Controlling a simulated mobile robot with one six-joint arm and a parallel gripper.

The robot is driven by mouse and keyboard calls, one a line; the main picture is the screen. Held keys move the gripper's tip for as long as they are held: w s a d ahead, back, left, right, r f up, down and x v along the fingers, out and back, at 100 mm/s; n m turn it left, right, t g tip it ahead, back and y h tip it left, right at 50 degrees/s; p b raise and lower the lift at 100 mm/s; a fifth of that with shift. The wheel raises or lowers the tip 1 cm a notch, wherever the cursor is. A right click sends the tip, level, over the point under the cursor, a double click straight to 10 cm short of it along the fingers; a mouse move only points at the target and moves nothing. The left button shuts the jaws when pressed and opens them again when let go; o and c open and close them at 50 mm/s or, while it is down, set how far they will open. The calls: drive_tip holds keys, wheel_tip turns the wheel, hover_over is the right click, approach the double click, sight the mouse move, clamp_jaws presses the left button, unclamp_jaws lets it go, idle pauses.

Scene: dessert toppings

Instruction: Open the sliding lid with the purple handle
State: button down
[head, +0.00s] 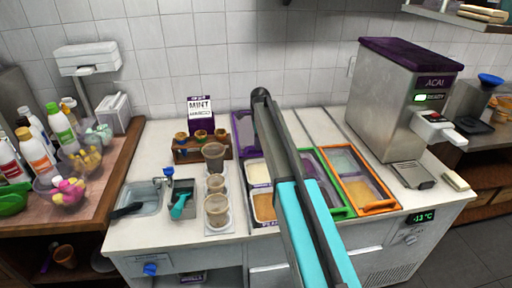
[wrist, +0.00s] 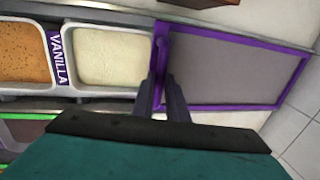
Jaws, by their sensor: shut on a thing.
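The sliding lid (wrist: 235,66) has a purple frame and a grey pane. Its purple handle (wrist: 161,48) is at the left end of the lid in the wrist view. My gripper (wrist: 161,88) has one dark finger on each side of the handle and is shut on it. In the head view the lid (head: 240,134) lies at the back of the counter's topping well, partly behind my arm, which hides the gripper and handle. A cream tub (wrist: 108,57) and a brown speckled tub (wrist: 24,54) lie uncovered beside the handle end.
A green-framed lid (head: 348,208) and an orange-framed lid (head: 378,206) lie to the right. Several cups (head: 216,207) stand on the left, near a small wooden rack (head: 190,154) with cones. The acai machine (head: 400,95) stands at the back right.

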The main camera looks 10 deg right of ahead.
drive_tip(key=shift+w, duration=0.25)
drive_tip(key=c, duration=1.7)
unclamp_jaws()
drive_tip(key=shift+c, duration=0.2)
drive_tip(key=shift+s, duration=0.1)
wheel_tip(320, 180, up, 14)
drive_tip(key=s+b, duration=0.2)
drive_tip(key=b, duration=0.1)
drive_tip(key=shift+s+f, duration=0.2)
drive_tip(key=shift+s, duration=0.1)
drive_tip(key=shift+f, duration=0.1)
